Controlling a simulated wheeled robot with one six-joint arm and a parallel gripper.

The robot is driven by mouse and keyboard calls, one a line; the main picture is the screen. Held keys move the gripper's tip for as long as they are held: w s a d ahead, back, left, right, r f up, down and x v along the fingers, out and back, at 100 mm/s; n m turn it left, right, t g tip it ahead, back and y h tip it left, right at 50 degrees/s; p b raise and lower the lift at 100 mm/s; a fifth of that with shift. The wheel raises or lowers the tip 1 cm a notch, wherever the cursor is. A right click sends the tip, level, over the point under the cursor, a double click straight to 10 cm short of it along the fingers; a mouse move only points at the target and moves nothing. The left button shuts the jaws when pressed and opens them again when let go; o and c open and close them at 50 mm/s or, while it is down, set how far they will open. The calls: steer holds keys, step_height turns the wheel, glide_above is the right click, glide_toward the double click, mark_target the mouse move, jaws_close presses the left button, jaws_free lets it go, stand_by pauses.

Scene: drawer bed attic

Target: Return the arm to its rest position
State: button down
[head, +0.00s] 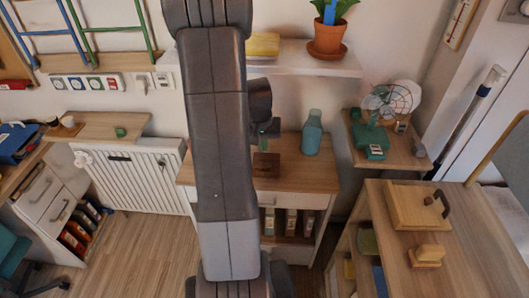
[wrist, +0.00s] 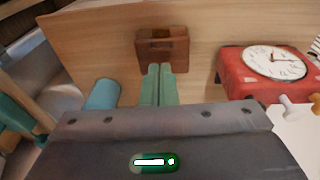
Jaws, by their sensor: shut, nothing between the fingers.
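My arm reaches out and down the middle of the head view, hiding part of the wooden cabinet top. My gripper (wrist: 158,68) shows in the wrist view as two green fingers side by side, closed together and empty. The fingertips point at a small brown wooden box (wrist: 176,48) and overlap its lower edge in the picture; I cannot tell whether they touch it. The box (head: 266,166) also shows in the head view, just below the gripper end.
A teal bottle (head: 312,134) stands on the cabinet (head: 310,172). A red clock (wrist: 268,68) lies near the box. A shelf (head: 310,64) with a potted plant (head: 329,36) hangs above. A side table (head: 465,240) stands at right. Floor at left (head: 130,250) is clear.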

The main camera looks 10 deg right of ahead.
step_height(320, 180, up, 6)
steer(key=s, duration=0.1)
steer(key=shift+a, duration=0.35)
steer(key=b, duration=0.2)
glide_above(265, 167)
step_height(265, 167, down, 14)
steer(key=shift+s+r, duration=0.1)
steer(key=shift+r, duration=0.1)
steer(key=shift+r, duration=0.1)
stand_by(0.4)
